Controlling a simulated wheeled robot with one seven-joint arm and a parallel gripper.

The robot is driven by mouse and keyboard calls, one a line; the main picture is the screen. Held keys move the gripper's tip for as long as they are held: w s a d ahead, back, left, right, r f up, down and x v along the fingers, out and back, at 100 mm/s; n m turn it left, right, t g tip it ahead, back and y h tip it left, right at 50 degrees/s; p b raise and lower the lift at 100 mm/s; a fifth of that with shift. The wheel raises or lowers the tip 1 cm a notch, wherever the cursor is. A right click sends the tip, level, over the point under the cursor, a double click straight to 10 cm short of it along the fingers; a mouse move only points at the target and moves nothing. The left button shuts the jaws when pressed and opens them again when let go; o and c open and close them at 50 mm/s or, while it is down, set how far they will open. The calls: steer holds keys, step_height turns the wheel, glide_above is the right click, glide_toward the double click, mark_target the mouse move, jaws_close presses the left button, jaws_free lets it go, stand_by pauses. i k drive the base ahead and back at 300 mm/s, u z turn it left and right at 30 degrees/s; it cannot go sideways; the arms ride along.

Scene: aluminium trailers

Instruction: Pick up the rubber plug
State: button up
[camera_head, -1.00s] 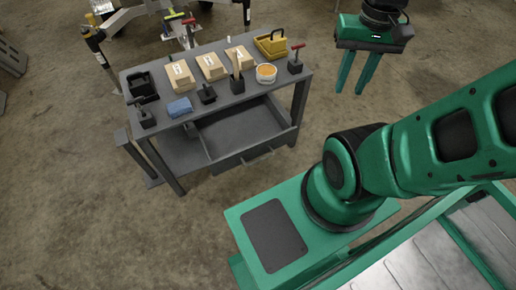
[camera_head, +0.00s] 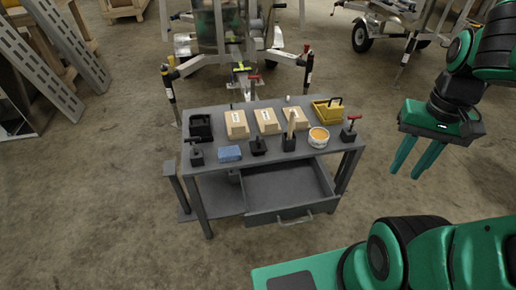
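I cannot tell for sure which thing is the rubber plug. A small black piece with a short upright stub (camera_head: 258,147) stands near the front middle of the grey table (camera_head: 215,167) and may be it. A similar black piece with a knob (camera_head: 196,154) stands at the table's front left. My gripper (camera_head: 405,174) hangs in the air to the right of the table, fingers pointing down. Its two green fingers are apart with nothing between them.
On the table are several cartons (camera_head: 267,120), a blue cloth (camera_head: 229,153), a black bin (camera_head: 200,128), an orange-topped tub (camera_head: 318,137), a yellow tray (camera_head: 327,111), a wooden-handled tool (camera_head: 291,125) and a red-handled piece (camera_head: 349,131). A drawer (camera_head: 290,190) is pulled out. Trailers stand behind.

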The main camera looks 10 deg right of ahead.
mark_target(259, 147)
steer(key=k, duration=1)
steer(key=u, duration=0.55)
steer(key=i, duration=0.7)
steer(key=u, duration=0.05)
